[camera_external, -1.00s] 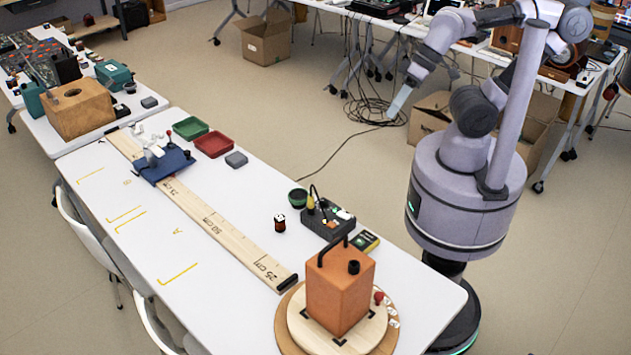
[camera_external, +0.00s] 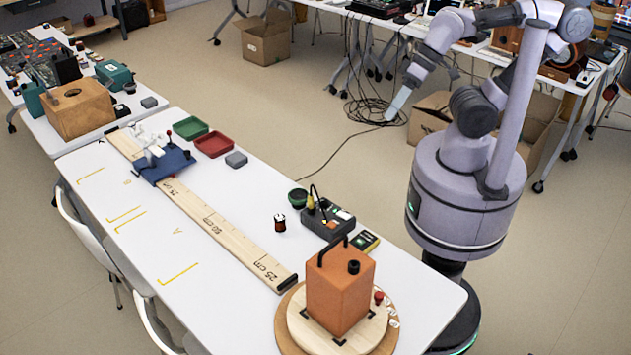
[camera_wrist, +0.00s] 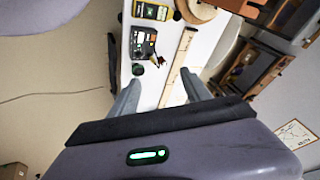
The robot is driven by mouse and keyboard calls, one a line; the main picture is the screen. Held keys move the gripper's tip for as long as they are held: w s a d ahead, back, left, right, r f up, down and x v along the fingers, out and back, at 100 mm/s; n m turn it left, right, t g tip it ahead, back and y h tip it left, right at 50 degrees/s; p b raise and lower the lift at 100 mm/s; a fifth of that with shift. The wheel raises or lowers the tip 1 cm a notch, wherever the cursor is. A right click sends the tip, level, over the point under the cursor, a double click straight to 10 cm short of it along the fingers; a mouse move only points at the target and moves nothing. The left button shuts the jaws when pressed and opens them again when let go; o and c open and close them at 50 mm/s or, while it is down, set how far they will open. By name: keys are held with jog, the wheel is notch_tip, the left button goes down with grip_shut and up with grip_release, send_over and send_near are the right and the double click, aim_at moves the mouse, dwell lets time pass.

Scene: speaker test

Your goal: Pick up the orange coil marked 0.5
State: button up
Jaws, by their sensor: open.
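A small dark reddish-brown cylinder with a pale top (camera_external: 280,222) stands on the white table between the ruler board and the grey meter box. It may be the coil, but its colour looks darker than orange and no 0.5 marking is legible. In the wrist view a small dark object (camera_wrist: 162,62) near the green bowl may be the same thing. My gripper (camera_external: 398,103) hangs in the air beyond the table's right edge, well apart from the cylinder. In the wrist view its two fingers (camera_wrist: 161,90) are spread with nothing between them.
Red (camera_external: 213,143) and green (camera_external: 190,127) trays lie farther back.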

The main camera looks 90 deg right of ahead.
jog(key=shift+w, duration=0.1)
jog(key=m+g+h+p, duration=0.25)
jog(key=m+g, duration=0.35)
jog(key=m, duration=0.7)
send_over(279, 218)
notch_tip(279, 218, down, 18)
jog(key=shift+m+y, duration=0.25)
jog(key=shift+m, duration=0.05)
notch_tip(279, 218, down, 13)
jog(key=b, duration=0.4)
jog(key=shift+r, duration=0.2)
notch_tip(279, 218, down, 6)
jog(key=b, duration=0.3)
jog(key=shift+r, duration=0.1)
jog(key=shift+c, duration=0.9)
grip_shut()
